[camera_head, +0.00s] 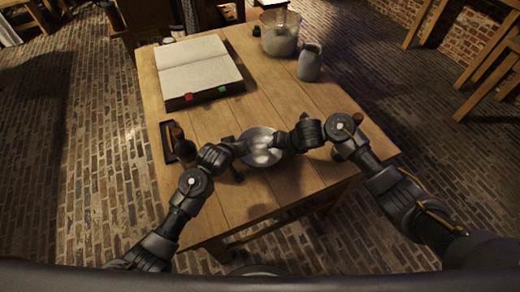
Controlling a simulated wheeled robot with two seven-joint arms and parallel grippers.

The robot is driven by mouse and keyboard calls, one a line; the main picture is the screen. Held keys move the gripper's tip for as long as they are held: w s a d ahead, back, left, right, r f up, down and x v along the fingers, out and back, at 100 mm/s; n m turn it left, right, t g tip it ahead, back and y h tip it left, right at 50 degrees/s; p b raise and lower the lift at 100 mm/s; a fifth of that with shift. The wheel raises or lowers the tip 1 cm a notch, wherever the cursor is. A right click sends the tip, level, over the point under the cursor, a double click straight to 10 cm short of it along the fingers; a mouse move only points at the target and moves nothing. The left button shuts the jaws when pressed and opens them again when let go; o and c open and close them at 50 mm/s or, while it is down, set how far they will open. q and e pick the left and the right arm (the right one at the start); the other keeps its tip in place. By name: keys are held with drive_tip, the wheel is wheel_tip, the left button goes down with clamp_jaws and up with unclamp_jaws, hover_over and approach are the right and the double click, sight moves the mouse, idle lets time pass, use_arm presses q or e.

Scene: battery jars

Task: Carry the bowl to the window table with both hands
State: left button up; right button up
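A shiny metal bowl (262,148) rests upright, as far as I can see, on the near half of a wooden table (260,195). My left gripper (239,149) is at the bowl's left rim. My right gripper (284,141) is at its right rim and covers part of that edge. Both look very close to the rim, but the fingertips are small and dark, so I cannot tell whether they are shut on it. I cannot tell which table is the window table.
An open book (197,68) lies at the table's far left. A large glass jar (280,35) and a grey jug (310,62) stand at the far right. A small dark tray (169,143) lies by the left edge. Wooden furniture (488,62) stands right, beyond open brick floor (415,125).

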use_arm(q)
clamp_jaws()
use_arm(e)
clamp_jaws()
use_arm(q)
drive_tip(key=shift+r, duration=0.1)
use_arm(e)
drive_tip(key=shift+r, duration=0.1)
